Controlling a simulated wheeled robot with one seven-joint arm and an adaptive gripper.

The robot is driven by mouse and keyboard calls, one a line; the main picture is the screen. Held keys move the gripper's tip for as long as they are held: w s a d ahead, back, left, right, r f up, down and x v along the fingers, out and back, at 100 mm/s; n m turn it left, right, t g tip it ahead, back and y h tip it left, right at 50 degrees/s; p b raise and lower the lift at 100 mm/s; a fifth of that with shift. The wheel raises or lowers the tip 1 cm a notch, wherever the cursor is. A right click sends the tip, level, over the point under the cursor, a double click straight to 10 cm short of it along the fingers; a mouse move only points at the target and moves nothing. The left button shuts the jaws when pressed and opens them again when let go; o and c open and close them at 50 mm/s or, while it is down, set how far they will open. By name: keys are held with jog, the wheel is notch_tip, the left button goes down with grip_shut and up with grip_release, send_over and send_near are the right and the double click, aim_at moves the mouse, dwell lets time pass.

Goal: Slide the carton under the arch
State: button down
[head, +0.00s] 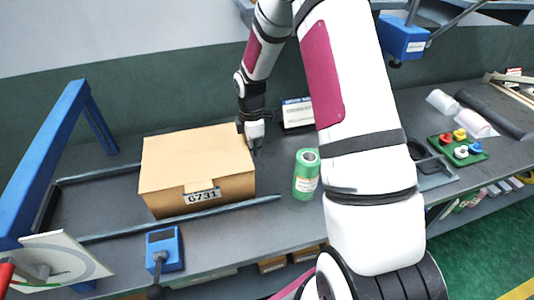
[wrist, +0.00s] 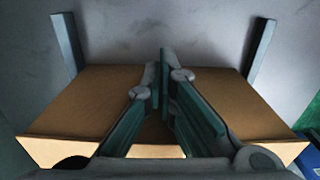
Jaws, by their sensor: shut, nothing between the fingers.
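The brown carton (head: 195,165), with a label reading G731 on its front, sits on the dark bench between two low rails. The blue arch (head: 43,155) stands to its left, over the left part of the track, with a clear gap to the carton. My gripper (head: 256,150) is shut and empty, low at the carton's right side. In the wrist view the shut fingers (wrist: 163,70) point along the carton (wrist: 245,105), which spans the picture behind them. I cannot tell whether the fingertips touch it.
The front rail (head: 230,208) and back rail (head: 100,173) flank the track, which is bare left of the carton. A green can (head: 306,174) stands right of my gripper. A blue box with a lever (head: 165,248) and a white square panel (head: 65,258) are at the front.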

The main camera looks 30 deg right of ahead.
jog(key=w+a+b, duration=0.2)
jog(key=a, duration=0.8)
jog(key=w+a+b, duration=0.3)
jog(key=a, duration=0.7)
jog(key=w+a+b, duration=0.3)
jog(key=a, duration=0.7)
jog(key=shift+f, duration=0.15)
jog(key=shift+w+a+b, duration=0.15)
jog(key=shift+a+b, duration=0.25)
jog(key=shift+a, duration=0.05)
jog(key=shift+r, duration=0.2)
jog(key=shift+d, duration=0.1)
